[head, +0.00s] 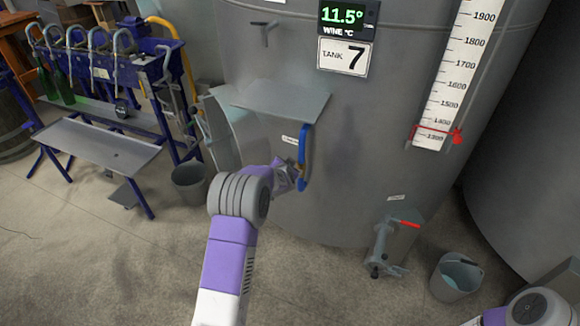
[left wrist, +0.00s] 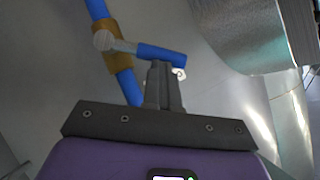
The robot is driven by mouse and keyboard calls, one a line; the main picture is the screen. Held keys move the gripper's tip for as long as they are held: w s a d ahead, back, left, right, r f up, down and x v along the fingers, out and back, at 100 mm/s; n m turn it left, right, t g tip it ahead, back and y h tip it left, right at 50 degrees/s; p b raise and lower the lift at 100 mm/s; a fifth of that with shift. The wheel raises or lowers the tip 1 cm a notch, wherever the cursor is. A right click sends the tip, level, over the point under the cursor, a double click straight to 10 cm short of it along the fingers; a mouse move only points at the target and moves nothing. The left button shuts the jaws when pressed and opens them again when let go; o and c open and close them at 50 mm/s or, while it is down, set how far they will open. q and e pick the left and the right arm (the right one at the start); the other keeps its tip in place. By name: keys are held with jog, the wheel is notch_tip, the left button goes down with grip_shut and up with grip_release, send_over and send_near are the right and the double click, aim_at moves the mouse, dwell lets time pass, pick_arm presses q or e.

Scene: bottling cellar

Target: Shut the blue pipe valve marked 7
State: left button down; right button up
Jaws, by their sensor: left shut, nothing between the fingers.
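The blue pipe (head: 304,150) runs down the front of the grey tank with the TANK 7 sign (head: 345,57). In the left wrist view the blue pipe (left wrist: 126,86) carries a brass valve body (left wrist: 108,45). Its lever with a blue grip (left wrist: 160,57) points off to the right, at a clear angle to the pipe. My left gripper (left wrist: 165,72) is shut and empty, its fingertips right at the blue grip; I cannot tell if they touch. In the head view my left gripper (head: 300,178) is beside the pipe's lower part, its fingertips hard to make out. My right gripper is out of view.
A grey shelf (head: 275,100) juts from the tank above the left gripper. A red-handled outlet valve (head: 385,245) sits low on the tank, with a bucket (head: 455,277) to its right. Another bucket (head: 189,182) and a blue filling rack (head: 110,75) stand left.

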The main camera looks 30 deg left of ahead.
pick_arm(q)
jog(key=shift+n+h, duration=0.5)
jog(key=shift+h, duration=0.1)
jog(key=shift+s+a+f+b, duration=0.2)
jog(key=shift+a+f+b, duration=1.3)
jog(key=shift+b, duration=0.55)
jog(key=shift+f, duration=0.15)
jog(key=shift+a, duration=0.1)
jog(key=s+d+r+p, duration=0.1)
jog(key=s+r+p, duration=0.3)
jog(key=s+r, duration=0.5)
jog(key=shift+d+r+p, duration=0.15)
jog(key=shift+r+p, duration=0.1)
jog(key=shift+p, duration=0.1)
